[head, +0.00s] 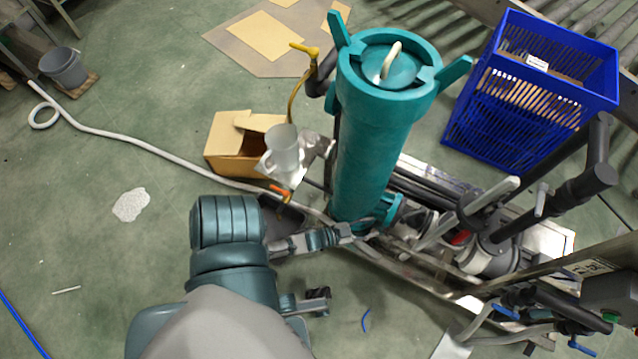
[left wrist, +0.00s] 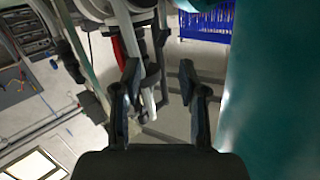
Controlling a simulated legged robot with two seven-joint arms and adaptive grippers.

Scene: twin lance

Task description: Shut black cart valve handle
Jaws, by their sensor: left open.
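My left gripper (head: 338,262) is below the cylinder's foot, left of these levers. In the left wrist view its two black fingers (left wrist: 163,92) are spread with nothing gripped. A pale lever (left wrist: 127,35) and black pipework show beyond them, with the cylinder close on the right. My right gripper is not in view.
A blue crate (head: 470,125) stands behind the cart. A cardboard box (head: 228,160) and a grey jug (head: 283,150) are left of the cylinder. A pale hose (head: 150,147) crosses the floor. Dark equipment (head: 610,298) stands at the right edge. Floor at left is mostly clear.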

